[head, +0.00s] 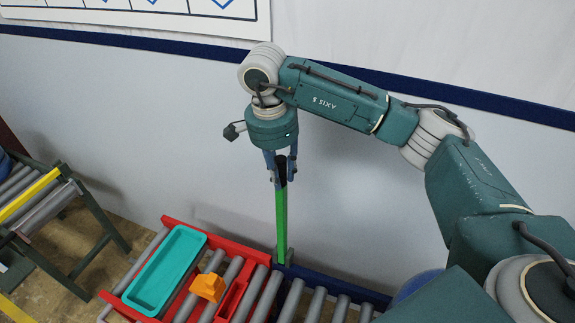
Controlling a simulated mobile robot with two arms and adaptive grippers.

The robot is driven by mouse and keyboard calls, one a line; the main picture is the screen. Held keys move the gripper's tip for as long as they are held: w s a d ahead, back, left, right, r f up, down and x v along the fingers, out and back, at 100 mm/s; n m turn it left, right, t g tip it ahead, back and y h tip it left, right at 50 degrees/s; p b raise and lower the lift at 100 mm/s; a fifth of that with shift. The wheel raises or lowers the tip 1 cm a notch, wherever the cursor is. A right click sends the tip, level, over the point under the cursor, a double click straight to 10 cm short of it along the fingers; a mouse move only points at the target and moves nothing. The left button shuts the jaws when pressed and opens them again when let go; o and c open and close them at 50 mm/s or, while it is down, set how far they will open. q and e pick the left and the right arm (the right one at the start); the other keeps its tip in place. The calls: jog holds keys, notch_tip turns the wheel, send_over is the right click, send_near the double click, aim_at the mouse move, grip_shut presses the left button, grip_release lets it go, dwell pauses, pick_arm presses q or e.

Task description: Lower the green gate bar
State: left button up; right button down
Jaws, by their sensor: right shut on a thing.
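The green gate bar (282,225) stands upright at the back edge of the roller conveyor. Its upper end is dark. My right gripper (280,178) points down from above and is shut on this dark upper end, with a blue finger on each side. The foot of the bar meets the conveyor's side rail near where red gives way to dark blue. My left gripper is out of view.
A red frame (184,221) on the conveyor rollers (268,296) surrounds a teal tray (165,270) and an orange-yellow block (207,287). Another conveyor with a yellow rail (28,196) stands at the left. A white wall (380,170) rises close behind the bar.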

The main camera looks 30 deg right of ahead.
jog(key=s+a+f+t+h+b, duration=0.2)
jog(key=s+a+f+t+h, duration=0.1)
jog(key=s+a, duration=0.9)
jog(key=shift+a+f+h+b, duration=0.3)
jog(key=shift+a+f+h, duration=0.3)
jog(key=shift+a, duration=0.4)
jog(key=c, duration=1.5)
grip_release()
jog(key=shift+c, duration=0.2)
